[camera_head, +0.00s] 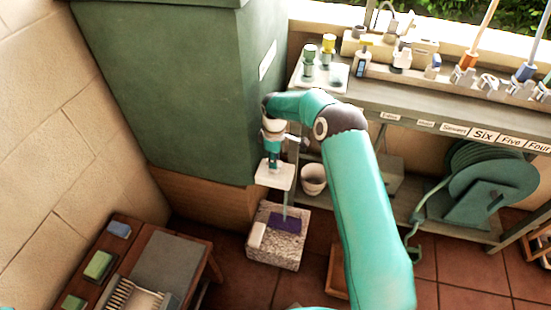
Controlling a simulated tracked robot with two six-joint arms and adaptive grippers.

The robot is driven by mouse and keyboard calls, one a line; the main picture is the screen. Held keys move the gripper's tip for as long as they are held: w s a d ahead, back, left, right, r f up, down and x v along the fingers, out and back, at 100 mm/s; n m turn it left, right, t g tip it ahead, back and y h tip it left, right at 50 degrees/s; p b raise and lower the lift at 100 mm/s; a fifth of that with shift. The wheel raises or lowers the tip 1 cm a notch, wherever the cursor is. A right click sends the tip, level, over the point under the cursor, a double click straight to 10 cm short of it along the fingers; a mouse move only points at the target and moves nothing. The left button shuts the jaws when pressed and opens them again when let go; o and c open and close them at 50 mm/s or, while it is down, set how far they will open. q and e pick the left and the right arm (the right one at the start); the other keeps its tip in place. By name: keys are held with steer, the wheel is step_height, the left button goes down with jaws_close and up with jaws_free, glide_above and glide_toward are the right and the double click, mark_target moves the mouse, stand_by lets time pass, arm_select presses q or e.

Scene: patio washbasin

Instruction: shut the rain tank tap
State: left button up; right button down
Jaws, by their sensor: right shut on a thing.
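The dark green rain tank (170,90) stands at the left of the middle on a wooden base. My right arm reaches in from the lower right, and its gripper (273,160) points down in front of the tank's right side. It is shut on a small part at the tap, which the gripper mostly hides, so I cannot tell how the tap handle is turned. A pale square piece (275,175) shows just below the fingers. A thin pale vertical line, perhaps water, runs below it to a stone block (287,250) with a purple patch. My left gripper is not in view.
A grey shelf (430,105) on the right carries bottles, fittings and tools, with labels along its edge. A white pot (313,179) and a coiled green hose (480,185) sit below. A wooden bench (160,255) with brushes and sponges is at lower left.

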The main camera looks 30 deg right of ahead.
steer(key=shift+d, duration=0.1)
steer(key=shift+m, duration=0.3)
steer(key=m+b, duration=0.1)
steer(key=m, duration=0.1)
steer(key=shift+w+m, duration=0.1)
steer(key=shift+m, duration=0.2)
steer(key=m+b, duration=0.1)
steer(key=m, duration=0.4)
steer(key=shift+b, duration=0.3)
steer(key=m, duration=0.5)
steer(key=shift+b, duration=0.35)
steer(key=m, duration=0.4)
steer(key=shift+r+m+b, duration=0.1)
steer(key=shift+m+b, duration=0.2)
steer(key=shift+w, duration=0.1)
steer(key=c, duration=1.1)
jaws_free()
steer(key=shift+c, duration=0.2)
steer(key=shift+o, duration=0.2)
